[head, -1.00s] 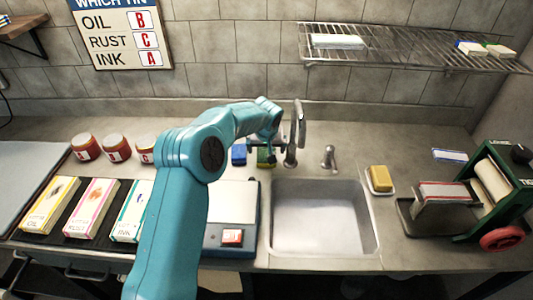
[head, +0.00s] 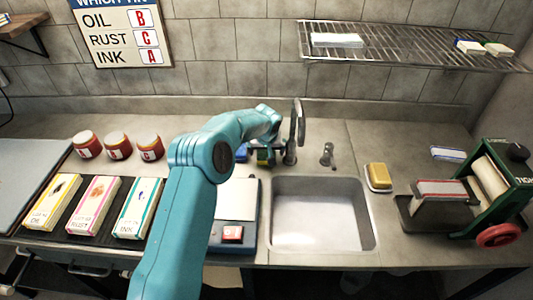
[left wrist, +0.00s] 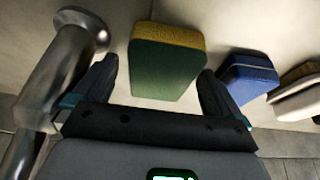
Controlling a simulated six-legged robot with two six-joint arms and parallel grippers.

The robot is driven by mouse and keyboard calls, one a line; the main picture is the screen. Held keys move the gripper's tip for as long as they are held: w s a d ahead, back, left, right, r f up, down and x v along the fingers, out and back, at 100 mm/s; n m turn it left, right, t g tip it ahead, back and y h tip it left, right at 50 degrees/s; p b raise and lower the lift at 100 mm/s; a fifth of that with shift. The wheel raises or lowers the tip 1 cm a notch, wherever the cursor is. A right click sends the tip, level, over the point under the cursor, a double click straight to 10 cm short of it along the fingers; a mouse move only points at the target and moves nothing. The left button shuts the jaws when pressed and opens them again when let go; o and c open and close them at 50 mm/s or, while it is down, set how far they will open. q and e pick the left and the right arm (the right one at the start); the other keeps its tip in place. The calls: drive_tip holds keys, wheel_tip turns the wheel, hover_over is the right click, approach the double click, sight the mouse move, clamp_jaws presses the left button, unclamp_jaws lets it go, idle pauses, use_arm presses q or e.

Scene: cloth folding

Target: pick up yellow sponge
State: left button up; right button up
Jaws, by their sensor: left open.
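A sponge with a yellow layer and a green layer (left wrist: 165,68) stands on the counter in the left wrist view. In the head view the sponge (head: 263,158) is small and partly hidden by my left gripper, left of the faucet. My left gripper (left wrist: 157,78) is open, with one finger on each side of the sponge's near end. I cannot tell whether either finger touches it. My right gripper is not in view.
The metal faucet (left wrist: 62,80) is close beside the left-hand finger. A blue sponge-like block (left wrist: 247,76) is close to the other finger. The sink (head: 320,215) lies in front of the faucet. A yellow block (head: 379,175) sits on a white dish to its right.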

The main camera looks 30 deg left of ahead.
use_arm(q)
drive_tip(key=shift+f+b, duration=0.15)
drive_tip(key=shift+b, duration=0.15)
idle(0.4)
drive_tip(key=c, duration=1.1)
